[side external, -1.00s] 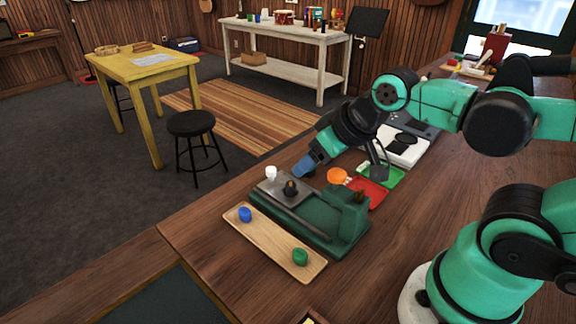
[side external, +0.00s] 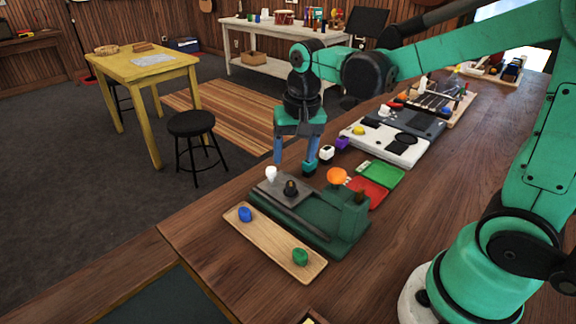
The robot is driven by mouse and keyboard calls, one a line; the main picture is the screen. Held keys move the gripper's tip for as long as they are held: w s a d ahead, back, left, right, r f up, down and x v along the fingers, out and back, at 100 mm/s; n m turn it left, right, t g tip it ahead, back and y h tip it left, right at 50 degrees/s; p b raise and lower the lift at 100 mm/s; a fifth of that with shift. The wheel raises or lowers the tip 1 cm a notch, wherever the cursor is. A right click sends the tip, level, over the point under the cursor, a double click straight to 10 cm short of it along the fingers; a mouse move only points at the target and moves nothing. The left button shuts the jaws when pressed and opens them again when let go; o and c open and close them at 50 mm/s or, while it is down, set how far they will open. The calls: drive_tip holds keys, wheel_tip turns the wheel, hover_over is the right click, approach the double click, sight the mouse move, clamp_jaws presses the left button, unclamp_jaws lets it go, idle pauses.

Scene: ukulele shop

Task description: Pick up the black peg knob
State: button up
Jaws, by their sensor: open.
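The black peg knob (side external: 291,188) stands upright on the grey plate of a green fixture (side external: 327,217). A white knob (side external: 271,174) stands on the same plate, just left of and behind it. My gripper (side external: 294,164) points down with its two blue fingers spread and nothing between them. In the picture it shows just above and behind the black knob, apart from it. How high the fingertips are over the plate is hard to tell.
An orange knob (side external: 337,176) and a brown one (side external: 360,197) are at the fixture's right end. A wooden tray (side external: 273,240) in front holds a blue and a green knob.

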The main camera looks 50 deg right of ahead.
sight(291, 184)
drive_tip(key=shift+w+d+f+m+g, duration=0.3)
drive_tip(key=shift+w+f+m+g, duration=0.4)
drive_tip(key=shift+f, duration=0.25)
drive_tip(key=shift+w+f+m, duration=0.15)
drive_tip(key=shift+f+m, duration=0.15)
drive_tip(key=shift+f, duration=2.75)
clamp_jaws()
